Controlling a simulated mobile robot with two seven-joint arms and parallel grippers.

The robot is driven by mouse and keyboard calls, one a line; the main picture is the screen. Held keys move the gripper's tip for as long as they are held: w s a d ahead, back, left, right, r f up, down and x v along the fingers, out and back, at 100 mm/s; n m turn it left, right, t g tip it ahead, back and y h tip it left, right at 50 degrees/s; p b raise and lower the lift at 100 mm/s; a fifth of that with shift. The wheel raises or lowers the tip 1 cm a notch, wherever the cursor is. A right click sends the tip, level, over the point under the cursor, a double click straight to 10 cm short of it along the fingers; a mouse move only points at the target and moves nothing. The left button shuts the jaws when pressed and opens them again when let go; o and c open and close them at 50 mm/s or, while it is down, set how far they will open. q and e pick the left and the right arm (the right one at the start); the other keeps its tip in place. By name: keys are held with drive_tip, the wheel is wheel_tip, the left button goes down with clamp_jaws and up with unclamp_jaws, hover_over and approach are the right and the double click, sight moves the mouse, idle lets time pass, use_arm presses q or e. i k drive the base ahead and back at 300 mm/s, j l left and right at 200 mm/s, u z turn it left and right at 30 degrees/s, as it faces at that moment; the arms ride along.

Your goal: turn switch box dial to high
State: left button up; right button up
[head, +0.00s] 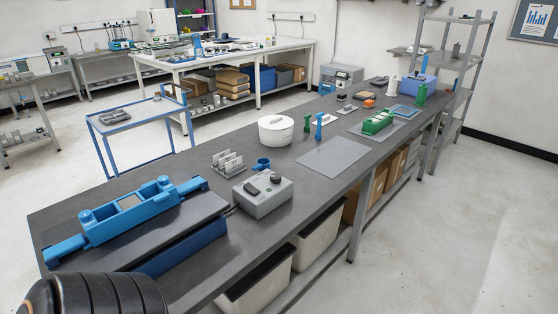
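The grey switch box (262,203) sits on the dark bench top, left of the bench's middle and close to its front edge. Its sloped top carries a black dial (250,187) on the left and another small dark control (275,179) on the right. The markings around the dial are too small to read, so I cannot tell its setting. Neither of my grippers shows in the head view. A dark ribbed part, apparently of my own arm, fills the bottom left corner. Nothing touches the switch box from above.
A blue fixture (130,212) lies left of the box. A slotted metal rack (228,163) and a blue ring-shaped part (262,163) stand behind it. A white round pot (276,131) is farther back. A grey flat sheet (334,157) lies to the right. Bins stand below the bench.

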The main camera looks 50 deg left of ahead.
sight(276, 178)
drive_tip(key=i+z, duration=0.15)
drive_tip(key=i, duration=0.55)
drive_tip(key=i+j+z, duration=0.2)
drive_tip(key=i, duration=0.5)
drive_tip(key=i+z, duration=0.45)
drive_tip(key=i+j+z, duration=0.15)
drive_tip(key=i+z, duration=0.3)
drive_tip(key=z, duration=6.15)
drive_tip(key=i+j, duration=0.05)
